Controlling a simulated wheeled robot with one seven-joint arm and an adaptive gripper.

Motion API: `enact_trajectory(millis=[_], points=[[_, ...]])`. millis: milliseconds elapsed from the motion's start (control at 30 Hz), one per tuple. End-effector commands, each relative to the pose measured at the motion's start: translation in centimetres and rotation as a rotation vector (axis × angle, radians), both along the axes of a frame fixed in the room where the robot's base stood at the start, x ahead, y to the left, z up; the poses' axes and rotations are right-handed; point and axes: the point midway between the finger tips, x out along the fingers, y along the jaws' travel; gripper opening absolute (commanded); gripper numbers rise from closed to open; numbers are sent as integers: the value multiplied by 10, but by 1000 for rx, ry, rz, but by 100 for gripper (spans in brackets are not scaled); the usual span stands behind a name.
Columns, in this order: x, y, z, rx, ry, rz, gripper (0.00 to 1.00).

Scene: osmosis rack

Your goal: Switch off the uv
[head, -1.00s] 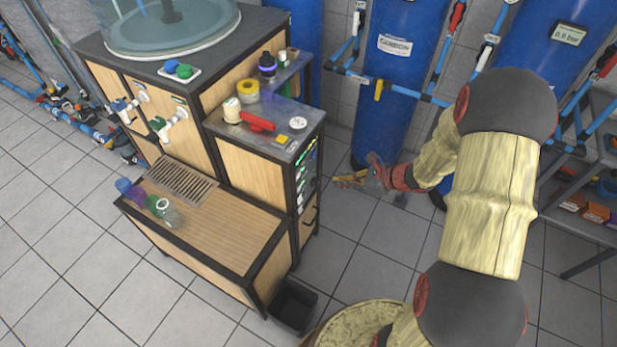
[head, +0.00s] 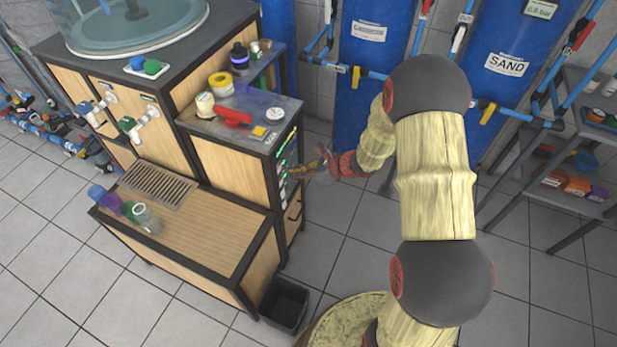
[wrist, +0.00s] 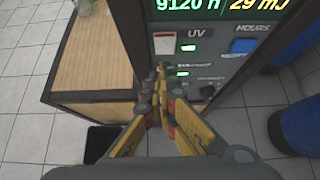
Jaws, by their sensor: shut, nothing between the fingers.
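The UV panel (wrist: 215,40) is on the cabinet's narrow side and fills the top of the wrist view, with a lit display reading "9120 h" and "29 mJ". Green lit indicators (wrist: 188,47) and a black knob (wrist: 207,91) are below and to the right. My gripper (wrist: 161,72) is shut and empty, its tips just below the red switch in the picture. In the head view my gripper (head: 321,160) is close to the panel's lit side; whether it touches cannot be told.
A low wooden bench (head: 190,235) with several bottles stands left of the panel. A black bin (head: 284,303) is on the floor beside it. Blue tanks (head: 365,70) with pipes stand behind, and a shelf (head: 560,205) is at right. Tiled floor is open in front.

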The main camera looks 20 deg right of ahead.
Motion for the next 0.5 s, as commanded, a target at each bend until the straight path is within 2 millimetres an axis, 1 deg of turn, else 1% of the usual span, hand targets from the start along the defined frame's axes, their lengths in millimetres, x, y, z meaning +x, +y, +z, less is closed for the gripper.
enact_trajectory(millis=[33,200,500], points=[[5,6,1,-1,-4,4,0],[15,16,3,0,-1,2,0],[18,18,5,0,-1,-1,0]])
